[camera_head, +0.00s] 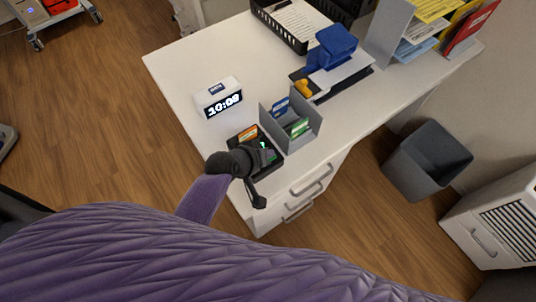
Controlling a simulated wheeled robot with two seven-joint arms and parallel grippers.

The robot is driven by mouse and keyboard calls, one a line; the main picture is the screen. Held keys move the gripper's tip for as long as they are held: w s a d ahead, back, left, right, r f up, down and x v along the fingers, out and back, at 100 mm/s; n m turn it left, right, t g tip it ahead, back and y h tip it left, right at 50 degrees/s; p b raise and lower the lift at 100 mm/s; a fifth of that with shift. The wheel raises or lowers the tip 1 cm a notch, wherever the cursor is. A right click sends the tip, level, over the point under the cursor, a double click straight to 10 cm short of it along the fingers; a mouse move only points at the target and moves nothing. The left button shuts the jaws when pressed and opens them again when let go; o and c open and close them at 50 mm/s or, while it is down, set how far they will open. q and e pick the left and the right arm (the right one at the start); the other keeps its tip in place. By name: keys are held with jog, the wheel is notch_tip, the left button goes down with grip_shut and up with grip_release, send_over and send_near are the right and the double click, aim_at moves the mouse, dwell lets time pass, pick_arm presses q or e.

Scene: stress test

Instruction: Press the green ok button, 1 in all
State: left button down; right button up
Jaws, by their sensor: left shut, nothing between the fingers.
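A black device or tray (236,130) lies near the front-left edge of the white desk. It has an orange patch (248,132) and a small bright green spot (264,145), which may be the green ok button; it is too small to read. My left gripper (270,156) is shut and empty, over the near part of this black device, close to the green spot. The gripper and its dark wrist hide part of the device. I cannot tell whether the fingertips touch it. My right gripper is not in view.
A grey holder (310,118) with blue and green packs stands right behind the device. A white clock (213,91) reading 10:08 stands behind it to the left. A blue object (335,45) and a black basket (268,22) are farther back. A bin (428,160) stands right.

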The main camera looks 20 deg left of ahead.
pick_arm(q)
jog(key=shift+f, duration=0.35)
dwell(0.5)
dwell(0.3)
jog(key=shift+r+p, duration=0.65)
jog(key=shift+r, duration=0.15)
notch_tip(320, 180, up, 5)
jog(key=p, duration=0.5)
jog(key=shift+r, duration=0.1)
dwell(0.4)
